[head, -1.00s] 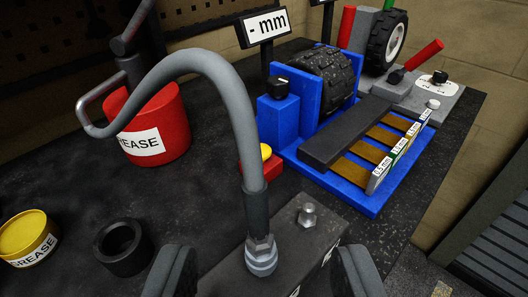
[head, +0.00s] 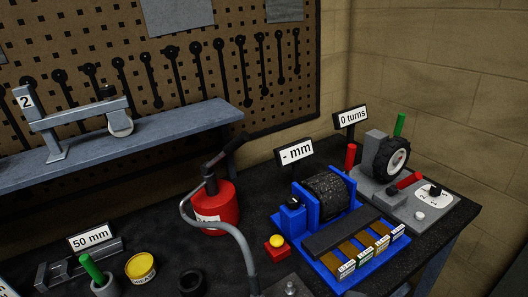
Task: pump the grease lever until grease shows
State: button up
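The red grease pump (head: 222,207) stands on the dark bench, left of the blue fixture. Its dark lever (head: 228,151) slants up and to the right from the pump head. A grey hose (head: 238,238) arches from the pump and runs down out of the bottom edge. The dark block (head: 283,287) with a metal nipple (head: 290,287) on top is cut off at the bottom edge. The hose end is out of view, and no grease is visible. My gripper is not in view.
The blue fixture (head: 360,278) with a dark roller and gauge strips stands right of the pump. A yellow button on a red box (head: 275,251), yellow grease tin (head: 140,267) and black ring (head: 190,280) are nearby. A grey shelf (head: 180,132) hangs behind.

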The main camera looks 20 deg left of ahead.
aim_at(240, 140)
jog(key=k, duration=1.3)
jog(key=u, duration=0.5)
jog(key=i, duration=1.7)
jog(key=z, duration=0.5)
